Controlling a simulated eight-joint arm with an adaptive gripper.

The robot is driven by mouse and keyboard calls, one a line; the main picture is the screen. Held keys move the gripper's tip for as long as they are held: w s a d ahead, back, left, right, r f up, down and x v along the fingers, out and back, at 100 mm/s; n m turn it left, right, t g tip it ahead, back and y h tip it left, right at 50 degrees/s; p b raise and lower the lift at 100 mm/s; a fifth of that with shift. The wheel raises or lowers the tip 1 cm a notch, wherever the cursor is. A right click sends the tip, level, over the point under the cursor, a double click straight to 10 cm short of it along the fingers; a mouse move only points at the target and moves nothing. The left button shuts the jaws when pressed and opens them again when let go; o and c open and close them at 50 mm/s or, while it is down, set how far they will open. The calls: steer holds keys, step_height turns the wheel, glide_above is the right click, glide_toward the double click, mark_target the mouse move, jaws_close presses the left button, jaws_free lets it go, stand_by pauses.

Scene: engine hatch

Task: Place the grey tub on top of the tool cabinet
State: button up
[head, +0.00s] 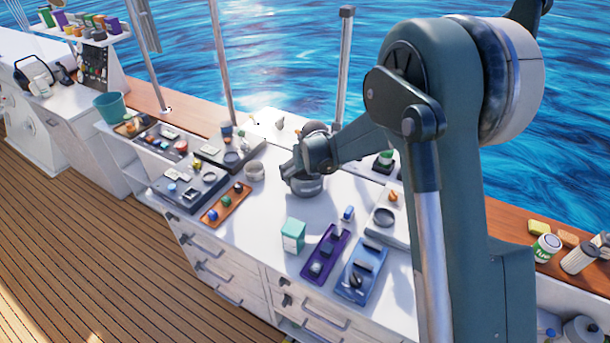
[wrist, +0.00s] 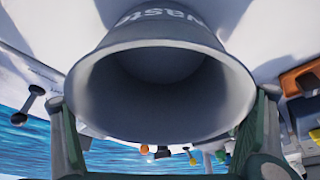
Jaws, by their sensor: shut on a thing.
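I cannot tell whether the tub's base touches the worktop. A white drawer cabinet (head: 215,262) is below the worktop; I cannot tell whether it is the tool cabinet.
An orange tray (head: 213,217) and dark trays (head: 176,198) lie left of the tub. A teal box (head: 292,235), a purple tray (head: 312,272) and a blue tray (head: 350,292) stand near the front. A teal bucket (head: 110,106) and another white cabinet (head: 92,160) are farther left.

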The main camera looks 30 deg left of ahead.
steer(key=shift+f, duration=0.1)
steer(key=o, duration=1)
steer(key=shift+v, duration=6.15)
